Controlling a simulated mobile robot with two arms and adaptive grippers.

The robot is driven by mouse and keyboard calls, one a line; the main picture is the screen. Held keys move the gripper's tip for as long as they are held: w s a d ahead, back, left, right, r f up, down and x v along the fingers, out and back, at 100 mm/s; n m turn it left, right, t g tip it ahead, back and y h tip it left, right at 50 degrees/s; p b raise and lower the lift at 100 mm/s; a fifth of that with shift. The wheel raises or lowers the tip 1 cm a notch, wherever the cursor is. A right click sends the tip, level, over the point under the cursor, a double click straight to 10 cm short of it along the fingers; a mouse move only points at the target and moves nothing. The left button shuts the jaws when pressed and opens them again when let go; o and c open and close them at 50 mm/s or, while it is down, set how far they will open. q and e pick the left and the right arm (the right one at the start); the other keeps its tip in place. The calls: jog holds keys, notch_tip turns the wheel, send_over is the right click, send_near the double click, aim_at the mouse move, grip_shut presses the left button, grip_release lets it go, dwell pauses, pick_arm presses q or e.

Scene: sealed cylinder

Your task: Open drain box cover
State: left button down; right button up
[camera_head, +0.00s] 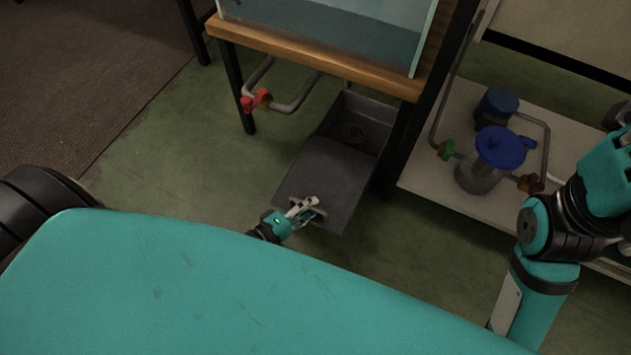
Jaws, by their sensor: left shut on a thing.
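The grey drain box (375,108) sits on the green floor under the wooden stand. Its flat grey cover (325,175) lies at the near side, and the back part of the box is uncovered, with a round drain visible inside. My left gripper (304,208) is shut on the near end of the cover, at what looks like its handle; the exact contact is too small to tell.
A wooden stand (310,55) with dark legs holds a glass tank (330,25) above the box. A pipe with a red valve (256,101) hangs at its left. A blue-lidded vessel (482,172) and piping stand on a white platform (425,178) at right. Green floor is clear at left.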

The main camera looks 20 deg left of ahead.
pick_arm(q)
jog(key=shift+s+r, duration=0.1)
jog(key=shift+s, duration=0.2)
jog(key=c, duration=1.6)
grip_release()
